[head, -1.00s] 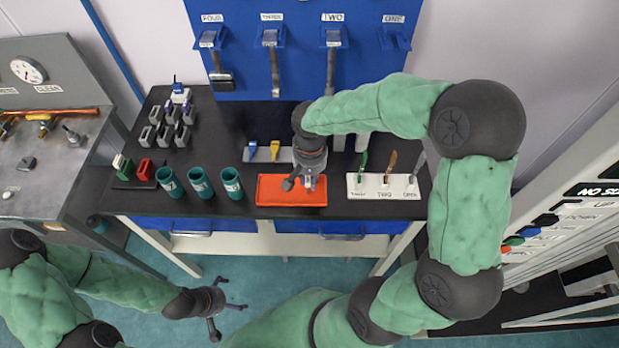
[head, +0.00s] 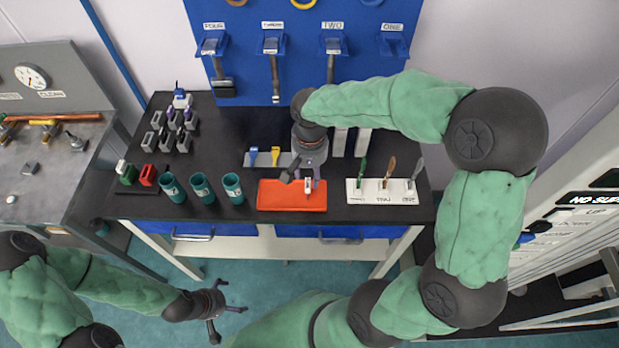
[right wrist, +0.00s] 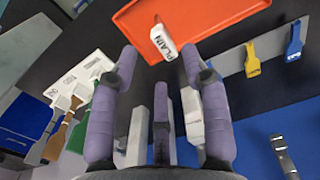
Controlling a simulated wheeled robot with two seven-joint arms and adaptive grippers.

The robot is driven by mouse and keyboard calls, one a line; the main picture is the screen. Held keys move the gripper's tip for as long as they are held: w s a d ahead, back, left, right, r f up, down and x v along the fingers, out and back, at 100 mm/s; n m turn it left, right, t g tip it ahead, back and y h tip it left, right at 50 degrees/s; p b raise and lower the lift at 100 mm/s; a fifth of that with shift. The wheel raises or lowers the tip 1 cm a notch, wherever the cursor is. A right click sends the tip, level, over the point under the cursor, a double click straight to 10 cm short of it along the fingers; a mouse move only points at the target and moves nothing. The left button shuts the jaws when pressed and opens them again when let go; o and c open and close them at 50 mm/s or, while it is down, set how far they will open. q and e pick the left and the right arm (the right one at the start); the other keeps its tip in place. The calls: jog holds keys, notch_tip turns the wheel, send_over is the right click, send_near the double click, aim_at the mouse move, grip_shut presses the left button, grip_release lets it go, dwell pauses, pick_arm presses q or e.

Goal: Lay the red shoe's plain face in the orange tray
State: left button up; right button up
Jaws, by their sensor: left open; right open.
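A small white piece lettered PLAIN (right wrist: 163,42) lies in the orange tray (right wrist: 215,15), near its rim in the right wrist view. In the head view the white piece (head: 308,187) shows at the upper right part of the tray (head: 275,200). My right gripper (head: 304,180) is open just above it; in the right wrist view the fingers (right wrist: 160,68) are spread, with the piece beyond the fingertips and apparently clear of them. The red shoe (head: 147,175) stands on a dark base at the left, beside a green one. My left gripper (head: 226,306) is open and empty, low in front of the table.
Three teal cups (head: 202,188) stand left of the tray. A white holder (head: 385,192) with upright tools stands right of it. A grey strip with blue and yellow pieces (head: 264,157) lies behind. Grey blocks (head: 168,132) stand at the back left.

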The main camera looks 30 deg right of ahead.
notch_tip(320, 180, up, 6)
jog(key=p, duration=0.1)
jog(key=shift+r, duration=0.2)
